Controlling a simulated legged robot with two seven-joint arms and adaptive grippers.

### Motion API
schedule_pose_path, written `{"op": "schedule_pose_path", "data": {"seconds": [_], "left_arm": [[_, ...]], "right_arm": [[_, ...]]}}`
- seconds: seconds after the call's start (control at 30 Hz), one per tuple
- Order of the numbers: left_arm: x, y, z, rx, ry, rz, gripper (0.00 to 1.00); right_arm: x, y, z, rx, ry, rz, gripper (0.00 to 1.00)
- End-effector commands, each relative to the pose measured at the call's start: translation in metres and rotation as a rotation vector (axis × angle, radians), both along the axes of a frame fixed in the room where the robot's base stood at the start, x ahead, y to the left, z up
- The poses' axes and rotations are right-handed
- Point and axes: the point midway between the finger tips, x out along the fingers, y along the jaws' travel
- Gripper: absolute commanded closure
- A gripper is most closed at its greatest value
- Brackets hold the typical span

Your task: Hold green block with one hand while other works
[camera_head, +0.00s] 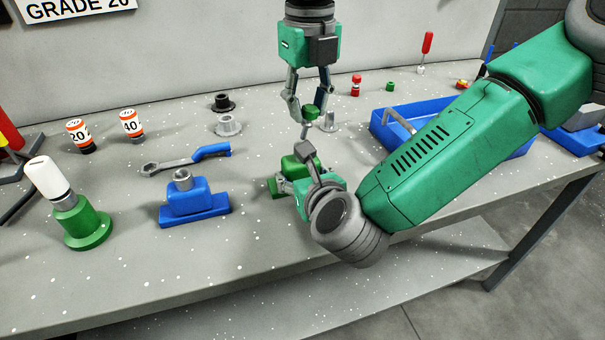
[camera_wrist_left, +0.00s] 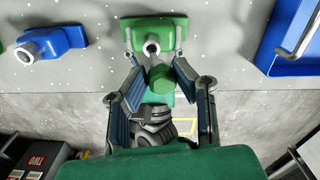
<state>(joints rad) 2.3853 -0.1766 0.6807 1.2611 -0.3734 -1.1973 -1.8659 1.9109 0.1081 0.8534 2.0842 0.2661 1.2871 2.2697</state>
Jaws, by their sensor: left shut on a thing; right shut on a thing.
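The green block (camera_head: 291,164) sits on the bench in the middle, partly hidden by my right gripper (camera_head: 286,184), which is shut on it from the near side. In the left wrist view the green block (camera_wrist_left: 155,32) shows a round grey-rimmed opening. My left gripper (camera_head: 309,116) hangs above it, pointing down, shut on a small green-headed part (camera_head: 311,112) with a grey stem. That part's green head also shows between the fingers in the left wrist view (camera_wrist_left: 163,78). The stem is above the block; whether it touches the opening cannot be told.
A blue block (camera_head: 187,200) and a blue-handled wrench (camera_head: 190,160) lie to the left. Black and grey collars (camera_head: 228,125) stand behind. A green stand with a white cylinder (camera_head: 75,212) is far left. A blue tray (camera_head: 385,130) is right, partly behind my right arm.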

Motion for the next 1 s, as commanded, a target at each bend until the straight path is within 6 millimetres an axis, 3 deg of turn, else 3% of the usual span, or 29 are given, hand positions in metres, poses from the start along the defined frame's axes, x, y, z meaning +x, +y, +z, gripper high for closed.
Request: {"op": "schedule_pose_path", "data": {"seconds": [0.03,0.53,1.0], "left_arm": [[0.0,0.0,0.0,0.0,0.0,0.0,1.0],[0.0,0.0,0.002,0.0,-0.001,0.001,1.0],[0.001,0.0,0.037,0.0,-0.001,0.001,1.0]], "right_arm": [[-0.004,-0.001,-0.009,-0.006,0.022,0.001,0.89],[-0.005,-0.002,-0.01,-0.006,0.023,0.001,0.89],[-0.005,-0.002,-0.01,-0.007,0.023,0.002,0.89]]}}
